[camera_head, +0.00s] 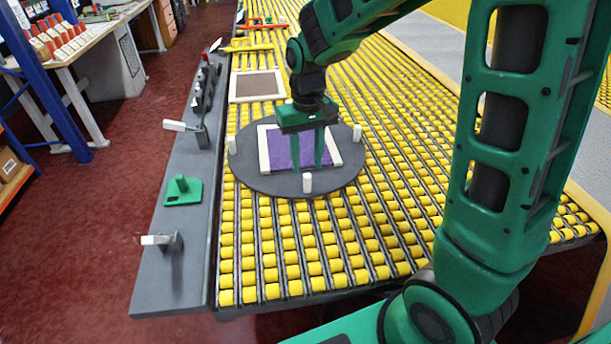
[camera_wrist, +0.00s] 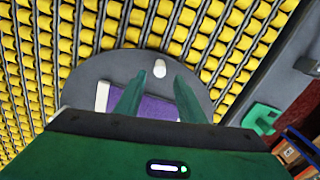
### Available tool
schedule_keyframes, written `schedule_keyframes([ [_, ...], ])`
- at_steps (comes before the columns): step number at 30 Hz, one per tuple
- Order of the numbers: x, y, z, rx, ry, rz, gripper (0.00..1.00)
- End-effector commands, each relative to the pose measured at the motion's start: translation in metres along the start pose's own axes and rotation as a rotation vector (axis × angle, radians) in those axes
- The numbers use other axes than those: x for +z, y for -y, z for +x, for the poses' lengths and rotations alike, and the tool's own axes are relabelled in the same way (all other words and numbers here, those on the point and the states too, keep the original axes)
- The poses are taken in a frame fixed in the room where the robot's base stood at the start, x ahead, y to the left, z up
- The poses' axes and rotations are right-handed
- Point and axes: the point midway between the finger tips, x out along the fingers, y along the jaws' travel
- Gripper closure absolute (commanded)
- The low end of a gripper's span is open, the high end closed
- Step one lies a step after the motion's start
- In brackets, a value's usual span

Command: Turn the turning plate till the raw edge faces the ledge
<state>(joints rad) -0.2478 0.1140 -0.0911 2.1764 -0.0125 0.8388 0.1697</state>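The turning plate (camera_head: 250,178) is a dark grey disc on the roller table. White pegs stand at its left, right and front rim. A purple rug (camera_head: 282,152) lies on it, with white strips along its left, far and right sides. Its near edge shows no strip and faces the front peg (camera_head: 308,182), not the ledge (camera_head: 160,250) on the left. My gripper (camera_head: 307,166) is over the rug with fingers apart and nothing between them. In the wrist view, the plate (camera_wrist: 105,68) and one peg (camera_wrist: 160,69) show beyond the fingertips; my gripper body hides part of the rug.
The ledge carries two white-tipped levers (camera_head: 160,240) (camera_head: 182,126), a green block (camera_head: 183,190) and dark fittings. A brown, white-bordered panel (camera_head: 257,85) lies on the rollers behind the plate. Green, red and yellow pieces lie farther back. The rollers in front of the plate are clear.

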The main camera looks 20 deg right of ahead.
Motion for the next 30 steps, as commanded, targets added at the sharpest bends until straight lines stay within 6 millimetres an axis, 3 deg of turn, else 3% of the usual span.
schedule_keyframes([
  [3,0.001,0.000,0.022,0.001,0.005,0.000,0.64],
  [9,0.001,0.000,0.049,0.000,0.003,0.000,0.64],
  [23,0.001,0.000,0.060,0.000,0.000,0.000,0.64],
  [27,0.001,0.000,0.060,0.000,0.000,0.001,0.95],
  [28,0.000,0.000,0.059,0.000,0.000,0.001,1.00],
  [30,0.000,-0.001,0.059,0.000,0.000,0.001,1.00],
])
